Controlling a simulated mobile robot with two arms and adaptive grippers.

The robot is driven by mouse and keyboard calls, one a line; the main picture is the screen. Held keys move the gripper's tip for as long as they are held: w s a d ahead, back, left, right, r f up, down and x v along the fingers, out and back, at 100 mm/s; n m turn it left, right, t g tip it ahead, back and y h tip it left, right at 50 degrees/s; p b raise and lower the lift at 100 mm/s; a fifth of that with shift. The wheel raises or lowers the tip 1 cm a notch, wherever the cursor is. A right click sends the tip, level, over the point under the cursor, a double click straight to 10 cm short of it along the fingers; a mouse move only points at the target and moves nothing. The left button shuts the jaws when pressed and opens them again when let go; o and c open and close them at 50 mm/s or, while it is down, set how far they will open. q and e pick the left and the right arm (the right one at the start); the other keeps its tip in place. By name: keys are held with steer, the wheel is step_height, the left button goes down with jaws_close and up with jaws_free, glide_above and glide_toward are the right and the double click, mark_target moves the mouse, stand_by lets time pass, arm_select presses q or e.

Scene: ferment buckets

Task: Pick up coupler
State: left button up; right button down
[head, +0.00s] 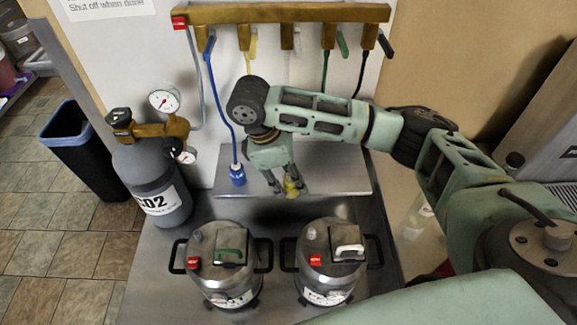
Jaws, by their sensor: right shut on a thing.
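My right gripper (286,187) reaches in from the right and points down above the back shelf. It is shut on a yellow coupler (292,188), which is partly hidden by the fingers. A blue coupler (238,175) stands to the left at the end of a blue hose, apart from the gripper. A yellow hose (251,55) hangs from the manifold, its lower part hidden behind my arm. My left gripper is not in view.
Two steel kegs (224,272) (331,262) with handles stand in front of the shelf (335,172). A grey CO2 cylinder (152,178) with gauges stands left. The brass manifold (285,14) with several valves is on the wall above. A dark bin (85,150) stands far left.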

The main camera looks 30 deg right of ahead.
steer(key=s+a, duration=0.5)
steer(key=s, duration=0.5)
stand_by(0.5)
